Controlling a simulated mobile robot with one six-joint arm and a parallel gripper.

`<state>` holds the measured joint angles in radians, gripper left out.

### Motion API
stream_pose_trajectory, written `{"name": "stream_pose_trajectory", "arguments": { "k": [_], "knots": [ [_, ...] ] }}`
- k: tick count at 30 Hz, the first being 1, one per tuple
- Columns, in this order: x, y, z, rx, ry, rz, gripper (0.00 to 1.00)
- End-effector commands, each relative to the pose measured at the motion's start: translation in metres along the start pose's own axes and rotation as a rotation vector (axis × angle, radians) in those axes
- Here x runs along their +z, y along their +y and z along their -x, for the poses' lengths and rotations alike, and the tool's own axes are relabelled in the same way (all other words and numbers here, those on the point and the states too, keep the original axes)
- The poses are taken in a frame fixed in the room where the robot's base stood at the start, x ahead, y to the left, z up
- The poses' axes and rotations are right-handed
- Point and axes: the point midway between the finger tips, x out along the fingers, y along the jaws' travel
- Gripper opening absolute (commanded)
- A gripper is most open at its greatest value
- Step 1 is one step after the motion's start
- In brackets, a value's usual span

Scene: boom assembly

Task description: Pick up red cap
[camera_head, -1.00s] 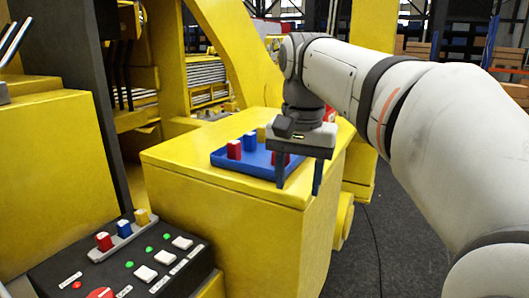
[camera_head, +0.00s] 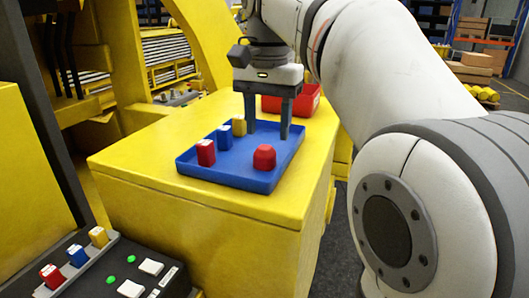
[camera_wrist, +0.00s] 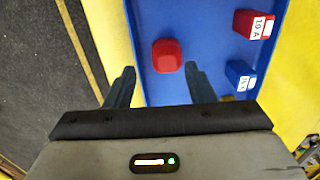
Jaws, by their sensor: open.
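The red cap (camera_head: 264,157) sits on the blue tray (camera_head: 232,178), toward its front right. It has no label that I can see. In the wrist view the red cap (camera_wrist: 167,56) lies ahead of my fingertips, roughly between their lines. My gripper (camera_head: 268,135) is open and empty, with fingers pointing down over the tray behind the cap. In the wrist view my gripper (camera_wrist: 160,72) shows its two fingers well apart, with the cap just beyond them. I cannot tell the exact height of the fingertips above the tray.
On the tray stand a labelled red block (camera_head: 206,153), a blue block (camera_head: 224,138) and a yellow block (camera_head: 239,126). A red bin (camera_head: 300,102) stands behind the tray on the yellow box (camera_head: 140,160). A control panel (camera_head: 110,270) with similar blocks is at front left.

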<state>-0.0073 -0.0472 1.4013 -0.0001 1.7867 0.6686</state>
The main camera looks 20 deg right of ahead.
Motion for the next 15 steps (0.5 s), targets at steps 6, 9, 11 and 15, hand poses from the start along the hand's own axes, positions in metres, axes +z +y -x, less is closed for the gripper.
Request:
{"name": "stream_pose_trajectory", "arguments": {
  "k": [6, 9, 11, 15],
  "knots": [
    [0.003, -0.007, -0.026, 0.002, -0.003, 0.018, 0.49],
    [0.003, -0.01, -0.042, 0.003, -0.004, 0.022, 0.49],
    [0.003, -0.011, -0.05, 0.002, -0.003, 0.024, 0.49],
    [0.004, -0.011, -0.059, 0.001, -0.001, 0.027, 0.49]
  ]
}}
